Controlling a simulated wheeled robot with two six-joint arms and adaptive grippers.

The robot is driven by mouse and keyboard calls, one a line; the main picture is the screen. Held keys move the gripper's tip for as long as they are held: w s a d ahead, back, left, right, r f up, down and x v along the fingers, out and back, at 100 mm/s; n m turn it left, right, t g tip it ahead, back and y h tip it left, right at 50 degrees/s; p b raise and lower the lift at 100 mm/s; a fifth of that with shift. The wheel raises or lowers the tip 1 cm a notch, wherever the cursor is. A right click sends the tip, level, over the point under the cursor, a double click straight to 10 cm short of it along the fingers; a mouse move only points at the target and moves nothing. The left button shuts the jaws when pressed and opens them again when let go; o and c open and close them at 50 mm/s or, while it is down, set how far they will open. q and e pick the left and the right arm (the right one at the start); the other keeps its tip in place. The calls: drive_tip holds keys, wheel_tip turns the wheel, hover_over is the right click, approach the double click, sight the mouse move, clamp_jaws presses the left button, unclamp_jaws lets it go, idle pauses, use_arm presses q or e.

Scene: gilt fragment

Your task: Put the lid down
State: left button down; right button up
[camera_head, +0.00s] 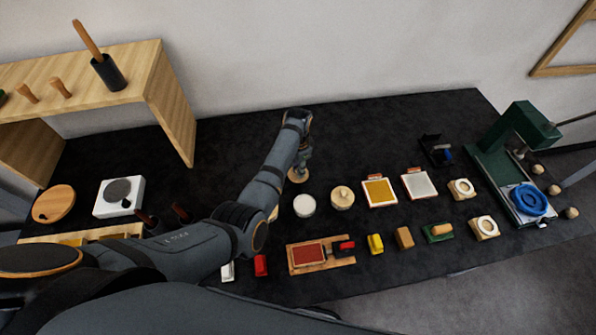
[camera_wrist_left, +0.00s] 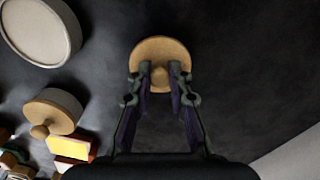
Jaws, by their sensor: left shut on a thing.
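My left gripper (camera_head: 302,160) reaches down at the middle of the dark table. It is shut on the small knob of a round tan wooden lid (camera_head: 296,177). In the left wrist view the lid (camera_wrist_left: 160,42) shows as a disc, its knob between the two fingertips (camera_wrist_left: 159,75). I cannot tell whether the lid touches the table. A round pot with a pale top (camera_head: 304,206) stands uncovered just in front of the lid; it also shows in the left wrist view (camera_wrist_left: 38,32). My right gripper is not in view.
A similar pot with a knobbed wooden lid (camera_head: 342,197) stands to the right. Beyond it are a yellow framed tile (camera_head: 380,192), a white one (camera_head: 419,184) and a green press (camera_head: 508,150). The table (camera_head: 370,130) behind the lid is clear. A wooden shelf (camera_head: 170,105) rises at left.

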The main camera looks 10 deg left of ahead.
use_arm(q)
drive_tip(key=shift+s+d, duration=0.1)
drive_tip(key=shift+s, duration=0.25)
drive_tip(key=c, duration=1.5)
unclamp_jaws()
drive_tip(key=shift+o, duration=1.1)
drive_tip(key=shift+r, duration=0.1)
wheel_tip(320, 180, up, 12)
drive_tip(key=shift+r+b, duration=0.1)
drive_tip(key=shift+b, duration=0.55)
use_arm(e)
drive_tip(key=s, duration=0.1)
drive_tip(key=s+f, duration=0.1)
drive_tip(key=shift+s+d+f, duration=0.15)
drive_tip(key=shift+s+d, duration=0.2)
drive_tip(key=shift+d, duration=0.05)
